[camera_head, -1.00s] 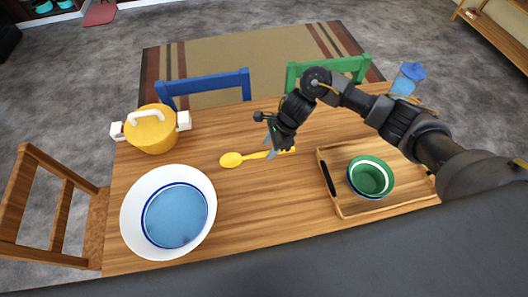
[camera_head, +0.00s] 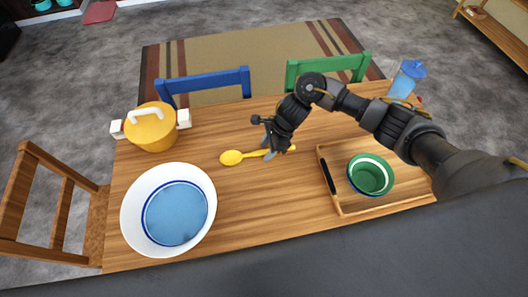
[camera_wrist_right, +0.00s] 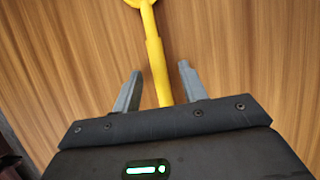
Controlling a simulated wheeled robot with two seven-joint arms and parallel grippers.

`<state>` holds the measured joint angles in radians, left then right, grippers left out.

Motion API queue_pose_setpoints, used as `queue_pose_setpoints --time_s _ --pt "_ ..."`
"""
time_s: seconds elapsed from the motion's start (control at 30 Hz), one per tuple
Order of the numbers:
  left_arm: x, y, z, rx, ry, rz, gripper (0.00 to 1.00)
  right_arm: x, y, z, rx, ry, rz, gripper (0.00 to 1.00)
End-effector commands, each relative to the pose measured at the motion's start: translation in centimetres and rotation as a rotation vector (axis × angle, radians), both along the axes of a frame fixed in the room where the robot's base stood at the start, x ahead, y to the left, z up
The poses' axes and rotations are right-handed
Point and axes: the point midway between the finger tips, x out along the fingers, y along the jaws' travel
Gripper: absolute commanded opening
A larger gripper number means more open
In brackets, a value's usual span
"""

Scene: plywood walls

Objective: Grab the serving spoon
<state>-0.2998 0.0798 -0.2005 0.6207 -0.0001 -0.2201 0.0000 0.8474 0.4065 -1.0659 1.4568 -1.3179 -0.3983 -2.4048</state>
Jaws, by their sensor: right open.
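The yellow serving spoon (camera_head: 232,157) lies on the wooden table, its bowl to the left and its handle running right under my right gripper. My right gripper (camera_head: 268,150) is above the handle, pointing down. In the right wrist view the spoon's handle (camera_wrist_right: 155,60) runs down between the two grey fingers of the open gripper (camera_wrist_right: 157,85), with gaps on both sides. The far end of the handle is hidden by the gripper body. My left gripper is not in view.
A white and blue bowl (camera_head: 133,232) and a yellow pot (camera_head: 150,133) stand on the left. A wooden tray (camera_head: 345,207) with green bowls (camera_head: 370,176) is at right, near my arm. A blue-lidded container (camera_head: 405,80) stands behind. Chairs (camera_head: 205,82) border the table.

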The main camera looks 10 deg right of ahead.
Motion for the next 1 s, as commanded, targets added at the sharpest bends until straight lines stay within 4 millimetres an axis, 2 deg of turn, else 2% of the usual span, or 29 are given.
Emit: queue_pose_setpoints --time_s 0.1,0.4,0.7,0.87,0.93,1.0 --pt "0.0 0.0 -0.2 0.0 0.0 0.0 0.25 0.0 0.0 -0.1 0.0 0.0 0.001 0.4" --pt "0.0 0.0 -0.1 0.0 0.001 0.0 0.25 0.0 0.0 -0.1 0.0 0.0 0.0 0.01" --pt "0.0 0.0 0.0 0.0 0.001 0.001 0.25 0.0 0.0 0.0 0.0 0.0 -0.001 0.0" --pt "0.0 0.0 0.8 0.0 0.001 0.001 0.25 -0.1 0.0 0.4 0.0 0.002 -0.001 0.0" --pt "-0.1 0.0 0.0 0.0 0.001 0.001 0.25 0.1 0.0 0.8 0.002 -0.004 0.003 0.0" --pt "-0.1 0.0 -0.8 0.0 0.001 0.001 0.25 0.2 0.0 1.9 0.001 -0.008 0.004 0.0"
